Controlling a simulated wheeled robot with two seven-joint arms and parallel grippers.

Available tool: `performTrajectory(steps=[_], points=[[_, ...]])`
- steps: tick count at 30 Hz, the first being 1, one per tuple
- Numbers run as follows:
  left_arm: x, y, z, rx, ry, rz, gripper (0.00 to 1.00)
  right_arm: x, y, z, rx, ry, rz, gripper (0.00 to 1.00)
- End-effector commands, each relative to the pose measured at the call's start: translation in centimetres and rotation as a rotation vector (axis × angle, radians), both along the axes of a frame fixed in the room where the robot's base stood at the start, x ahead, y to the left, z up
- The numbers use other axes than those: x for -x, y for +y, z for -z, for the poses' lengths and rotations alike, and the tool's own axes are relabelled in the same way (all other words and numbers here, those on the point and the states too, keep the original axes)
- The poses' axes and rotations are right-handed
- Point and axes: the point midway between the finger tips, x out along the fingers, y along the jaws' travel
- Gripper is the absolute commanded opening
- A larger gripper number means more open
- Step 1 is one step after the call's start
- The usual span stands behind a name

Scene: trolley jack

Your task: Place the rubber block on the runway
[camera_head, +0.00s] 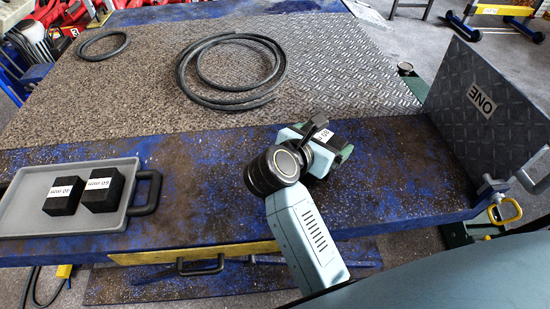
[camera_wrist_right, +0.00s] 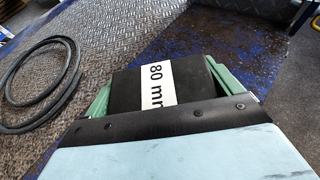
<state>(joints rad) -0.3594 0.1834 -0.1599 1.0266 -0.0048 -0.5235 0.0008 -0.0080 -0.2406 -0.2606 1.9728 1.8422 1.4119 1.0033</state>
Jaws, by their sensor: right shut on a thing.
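A black rubber block with a white "80 mm" label (camera_wrist_right: 192,82) is between the green fingers of my right gripper (camera_head: 329,140), which is shut on it. The gripper and block are over the blue front strip of a worn platform; whether the block touches it cannot be told. Two more black blocks, marked 40 mm (camera_head: 64,195) and 60 mm (camera_head: 103,192), lie in a grey tray (camera_head: 25,222) at the left. The platform's textured metal surface (camera_head: 150,75) looks like the runway. My left gripper is not in view.
A large coiled hose (camera_head: 190,85) and a smaller ring (camera_head: 82,50) lie on the metal surface. An upright plate marked "ONE" (camera_head: 510,135) stands at the right end, near a yellow hook (camera_head: 506,211). The blue strip between tray and gripper is clear.

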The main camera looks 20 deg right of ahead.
Motion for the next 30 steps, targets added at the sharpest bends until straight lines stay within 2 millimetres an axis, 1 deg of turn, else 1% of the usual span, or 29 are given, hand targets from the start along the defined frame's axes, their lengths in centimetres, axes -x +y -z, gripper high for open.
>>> performTrajectory(steps=[2, 9, 16, 22, 25, 30], points=[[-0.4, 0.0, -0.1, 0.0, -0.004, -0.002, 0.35, 0.0, 0.0, 0.6, 0.004, -0.002, -0.001, 0.47], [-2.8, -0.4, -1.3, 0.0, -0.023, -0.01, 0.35, 0.0, 0.0, 4.5, 0.005, 0.0, -0.002, 0.47], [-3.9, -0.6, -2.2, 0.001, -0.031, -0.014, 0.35, -0.1, 0.0, 6.2, 0.003, -0.002, -0.001, 0.47], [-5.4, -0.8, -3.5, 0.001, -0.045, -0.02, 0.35, 0.0, 0.0, 8.9, 0.004, -0.002, -0.001, 0.47], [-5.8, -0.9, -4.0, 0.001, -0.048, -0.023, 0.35, 0.0, 0.0, 9.7, 0.002, -0.002, -0.001, 0.47], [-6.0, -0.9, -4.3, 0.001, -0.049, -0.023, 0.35, -0.1, 0.0, 9.8, 0.001, -0.005, -0.001, 0.47]])
